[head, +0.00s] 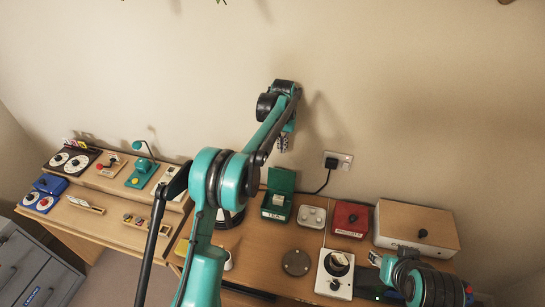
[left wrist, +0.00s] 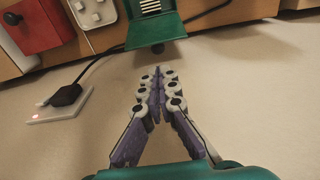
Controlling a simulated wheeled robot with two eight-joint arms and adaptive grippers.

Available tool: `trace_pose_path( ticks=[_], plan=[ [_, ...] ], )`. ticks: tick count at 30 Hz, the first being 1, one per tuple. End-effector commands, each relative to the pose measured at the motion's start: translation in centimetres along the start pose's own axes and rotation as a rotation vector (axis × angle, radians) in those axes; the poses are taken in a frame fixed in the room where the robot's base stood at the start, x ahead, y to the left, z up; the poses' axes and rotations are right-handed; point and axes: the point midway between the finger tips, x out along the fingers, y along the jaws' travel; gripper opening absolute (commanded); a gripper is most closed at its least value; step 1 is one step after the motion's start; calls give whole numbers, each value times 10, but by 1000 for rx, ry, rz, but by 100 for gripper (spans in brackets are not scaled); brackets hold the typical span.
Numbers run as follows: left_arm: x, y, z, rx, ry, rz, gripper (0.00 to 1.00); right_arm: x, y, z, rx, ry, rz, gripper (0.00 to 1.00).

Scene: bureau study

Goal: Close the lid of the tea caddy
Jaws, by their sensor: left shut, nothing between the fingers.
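The tea caddy (head: 276,207) is a green box with a white label, standing at the back of the desk near the wall. Its green lid (head: 281,180) stands raised at the back, so the caddy is open. My left gripper (head: 282,145) is above and behind the lid, close to the wall. Its fingers (left wrist: 156,78) are shut together and empty, apart from the lid. My right gripper (head: 378,260) is low at the right; its fingers are unclear.
A white tray with round knobs (head: 312,217), a red box (head: 350,219) and a large wooden-topped box (head: 415,226) stand right of the caddy. A white appliance (head: 334,274) stands in front. A wall socket (head: 338,160) with a black plug and cable is beside the left gripper.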

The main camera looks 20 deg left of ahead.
Motion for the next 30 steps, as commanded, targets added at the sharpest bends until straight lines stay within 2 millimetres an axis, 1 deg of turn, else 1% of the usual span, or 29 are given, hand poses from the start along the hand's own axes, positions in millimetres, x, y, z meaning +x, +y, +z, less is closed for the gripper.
trace_pose_path(
  ticks=[5, 12, 18, 22, 30],
  plan=[
    [21, 0, -1, 0, -2, 0, 0, 3, 0, 2, 0, 0, 0, 40],
    [65, 0, -1, 0, -1, 0, 0, 8, 0, 6, 0, 0, 0, 40],
    [92, 0, -1, 0, 0, 0, 0, 11, 0, 8, 0, 0, 0, 40],
    [99, 0, -1, 0, 0, 0, 0, 11, 0, 8, 0, 0, 0, 40],
    [100, 0, 0, 0, 0, 0, 0, 11, 0, 8, 0, 0, 0, 40]
  ],
)
